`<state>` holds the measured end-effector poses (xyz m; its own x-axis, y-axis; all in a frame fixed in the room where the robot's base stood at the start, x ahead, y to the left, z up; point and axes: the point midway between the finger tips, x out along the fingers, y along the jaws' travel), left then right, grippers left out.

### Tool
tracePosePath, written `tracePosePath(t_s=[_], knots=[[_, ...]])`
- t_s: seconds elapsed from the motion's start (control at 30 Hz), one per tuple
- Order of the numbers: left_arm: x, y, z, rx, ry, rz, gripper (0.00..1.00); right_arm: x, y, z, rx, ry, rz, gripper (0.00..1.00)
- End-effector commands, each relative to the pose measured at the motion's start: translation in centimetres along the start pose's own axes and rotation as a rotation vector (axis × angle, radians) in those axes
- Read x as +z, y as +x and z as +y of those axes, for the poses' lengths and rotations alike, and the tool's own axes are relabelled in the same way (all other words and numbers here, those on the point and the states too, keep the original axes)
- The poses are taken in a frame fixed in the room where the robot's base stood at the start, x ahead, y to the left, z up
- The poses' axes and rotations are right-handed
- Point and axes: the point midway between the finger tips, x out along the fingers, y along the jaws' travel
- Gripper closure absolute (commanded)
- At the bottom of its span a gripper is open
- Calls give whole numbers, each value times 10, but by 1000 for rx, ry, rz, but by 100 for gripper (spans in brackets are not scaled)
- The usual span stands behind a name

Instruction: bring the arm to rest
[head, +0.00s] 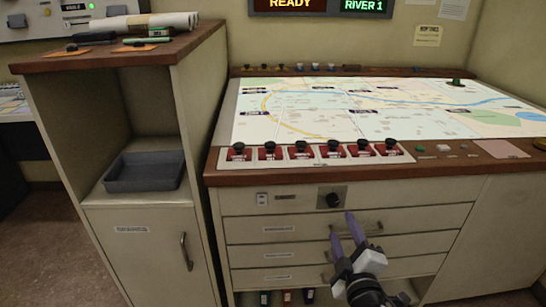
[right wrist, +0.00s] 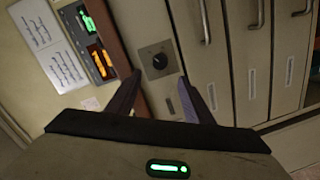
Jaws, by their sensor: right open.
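My right gripper (head: 350,226) is in front of the drawers of the console (head: 340,211), below the dark rotary knob (head: 333,200). Its two purple fingers are apart with nothing between them. In the right wrist view the fingers of my right gripper (right wrist: 160,98) stand open, and the knob (right wrist: 159,61) on its square plate shows beyond them, between the tips. I cannot tell the exact distance from the fingers to the console front. My left gripper is in neither view.
A lit map (head: 370,108) covers the console top, with a row of red switches (head: 302,152) along its front edge. A cabinet (head: 150,225) at the left holds a grey tray (head: 145,171). Drawer handles (head: 368,228) stick out near my right gripper. Open floor lies at lower left.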

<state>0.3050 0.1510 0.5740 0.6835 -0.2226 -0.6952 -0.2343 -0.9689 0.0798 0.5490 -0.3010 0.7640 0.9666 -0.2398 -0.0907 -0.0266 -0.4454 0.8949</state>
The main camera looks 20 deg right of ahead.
Motion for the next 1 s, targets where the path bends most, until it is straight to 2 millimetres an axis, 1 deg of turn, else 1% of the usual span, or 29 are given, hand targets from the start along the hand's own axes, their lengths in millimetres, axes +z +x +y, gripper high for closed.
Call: tracePosePath(t_s=[0.07,0.17,0.27,0.3,0.37,0.4,0.47,0.5,0.6,0.7,0.73,0.83,1.0], knots=[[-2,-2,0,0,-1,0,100,1,-4,-5,-18,19,-2,53],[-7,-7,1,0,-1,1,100,5,-24,-30,-101,115,-10,53],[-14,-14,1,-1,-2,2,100,11,-64,-72,-250,293,-45,53],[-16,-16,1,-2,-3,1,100,13,-85,-91,-320,374,-68,53],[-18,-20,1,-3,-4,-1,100,14,-117,-118,-422,492,-110,53],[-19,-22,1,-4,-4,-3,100,14,-139,-134,-485,565,-142,53],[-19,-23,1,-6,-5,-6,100,14,-171,-154,-573,664,-193,53],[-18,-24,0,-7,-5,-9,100,13,-190,-165,-623,721,-225,53],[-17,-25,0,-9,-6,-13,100,11,-229,-186,-720,831,-297,53],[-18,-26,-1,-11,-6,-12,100,9,-252,-196,-774,893,-343,53],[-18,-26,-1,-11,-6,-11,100,9,-256,-198,-783,904,-350,53],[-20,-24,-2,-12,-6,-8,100,8,-260,-201,-795,920,-361,53],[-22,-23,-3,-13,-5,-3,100,8,-260,-201,-794,919,-360,53]])
